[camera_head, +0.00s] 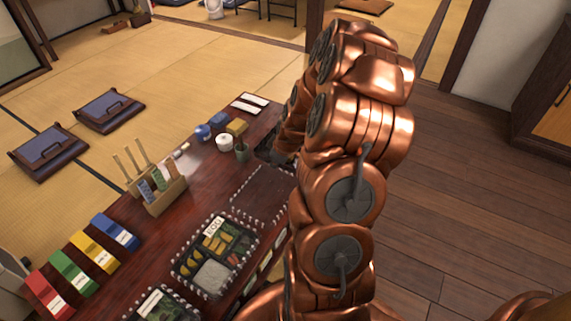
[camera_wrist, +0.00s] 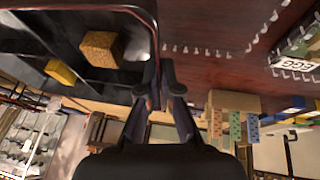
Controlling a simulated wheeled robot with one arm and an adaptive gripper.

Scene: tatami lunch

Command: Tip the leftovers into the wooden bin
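My gripper (camera_wrist: 165,75) is in the middle of the wrist view, its fingers close together at the rim of a black lunch box (camera_wrist: 60,18). They appear shut on its wall. The box holds a brown-yellow cube (camera_wrist: 100,48) and a smaller yellow piece (camera_wrist: 60,72). In the head view my copper arm hides the gripper and most of this box; only a dark edge (camera_head: 266,153) shows beside the arm. I cannot make out the wooden bin in either view.
The dark wooden table (camera_head: 200,168) carries a filled lunch box (camera_head: 212,272), a wooden holder (camera_head: 165,195) with sticks, several coloured packets (camera_head: 97,252), a white cup (camera_head: 224,142) and a green cup (camera_head: 242,153). A bare place (camera_head: 265,190) is ringed by small pegs. Wooden floor (camera_head: 450,220) lies right.

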